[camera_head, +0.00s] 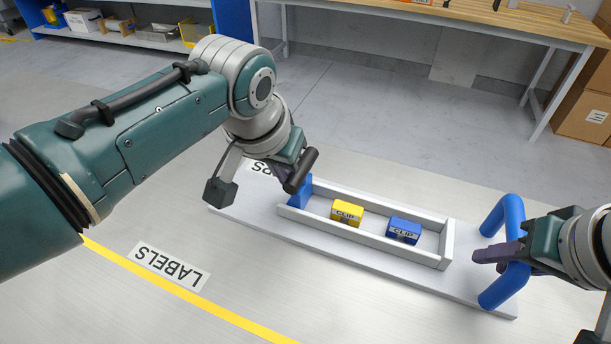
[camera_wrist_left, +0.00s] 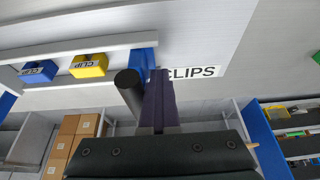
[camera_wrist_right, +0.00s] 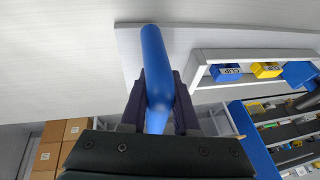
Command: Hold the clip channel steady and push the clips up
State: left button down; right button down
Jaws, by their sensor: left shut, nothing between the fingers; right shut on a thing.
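The clip channel (camera_head: 365,246) is a pale walled trough on a light base plate. A yellow clip box (camera_head: 347,213) and a blue clip box (camera_head: 404,231) lie apart inside it. A blue block (camera_head: 300,192) stands at its left end. My left gripper (camera_wrist_left: 158,98) is shut and empty beside a dark cylinder (camera_wrist_left: 130,92), close to the blue block; in the head view its fingertips are partly hidden by the cylinder. My right gripper (camera_head: 492,256) is shut on the blue handle (camera_head: 511,213) at the plate's right end, as the right wrist view also shows (camera_wrist_right: 157,98).
A LABELS card (camera_head: 168,266) and yellow line (camera_head: 185,290) lie left of the plate on the table. A CLIPS card (camera_wrist_left: 192,73) lies beyond the block end. A wooden bench (camera_head: 450,12), blue shelf (camera_head: 120,38) and cardboard boxes (camera_head: 588,100) stand behind.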

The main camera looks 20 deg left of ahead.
aim_at(359, 205)
pick_arm(q)
jog(key=shift+s+d, duration=0.1)
jog(key=shift+d, duration=5.6)
dwell(1.1)
jog(key=shift+a, duration=0.1)
dwell(0.4)
